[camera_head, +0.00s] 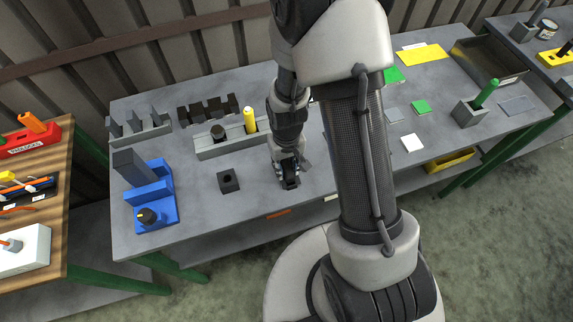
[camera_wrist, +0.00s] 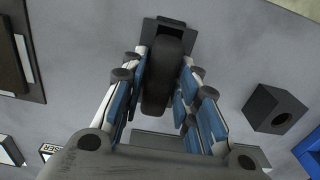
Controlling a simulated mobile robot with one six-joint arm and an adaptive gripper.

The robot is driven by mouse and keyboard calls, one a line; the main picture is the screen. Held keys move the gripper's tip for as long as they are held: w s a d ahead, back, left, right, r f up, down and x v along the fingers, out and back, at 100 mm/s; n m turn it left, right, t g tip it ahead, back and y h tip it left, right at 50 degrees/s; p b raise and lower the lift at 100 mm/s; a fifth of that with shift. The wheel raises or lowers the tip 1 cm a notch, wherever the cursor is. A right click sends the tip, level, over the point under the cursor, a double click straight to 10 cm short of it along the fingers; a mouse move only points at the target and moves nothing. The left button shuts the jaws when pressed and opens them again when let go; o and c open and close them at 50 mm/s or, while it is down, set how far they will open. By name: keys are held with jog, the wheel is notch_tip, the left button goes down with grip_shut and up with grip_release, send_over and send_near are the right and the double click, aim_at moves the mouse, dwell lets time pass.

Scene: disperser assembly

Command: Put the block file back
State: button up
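My gripper (camera_head: 289,170) points down over the front middle of the grey table. In the wrist view my gripper (camera_wrist: 166,72) has its fingers on either side of a dark rounded handle-like piece (camera_wrist: 160,80). The left finger looks against it; I cannot tell whether the right one touches. A dark block (camera_wrist: 172,30) shows at the far end of this piece, and the same block (camera_head: 291,183) shows under the fingers in the head view. I cannot tell for certain whether this is the block file, or whether it rests on the table.
A grey holder (camera_head: 213,149) with a yellow-handled tool (camera_head: 249,121) stands behind left. A black block with a hole (camera_head: 229,180) lies left of my gripper. A blue stand (camera_head: 160,199) is farther left. Black (camera_head: 207,110) and grey (camera_head: 140,129) racks line the back. Bare table lies at front.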

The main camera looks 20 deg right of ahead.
jog(key=shift+o, duration=1.1)
notch_tip(320, 180, up, 12)
jog(key=p, duration=0.4)
notch_tip(320, 180, up, 14)
jog(key=t, duration=0.2)
send_over(286, 166)
jog(key=s, duration=0.4)
jog(key=s+r+t, duration=0.2)
jog(key=s+r, duration=0.7)
jog(key=s, duration=0.2)
jog(key=shift+d+r+t, duration=0.15)
jog(key=shift+r+t, duration=0.1)
jog(key=shift+t, duration=0.05)
jog(key=shift+f, duration=0.1)
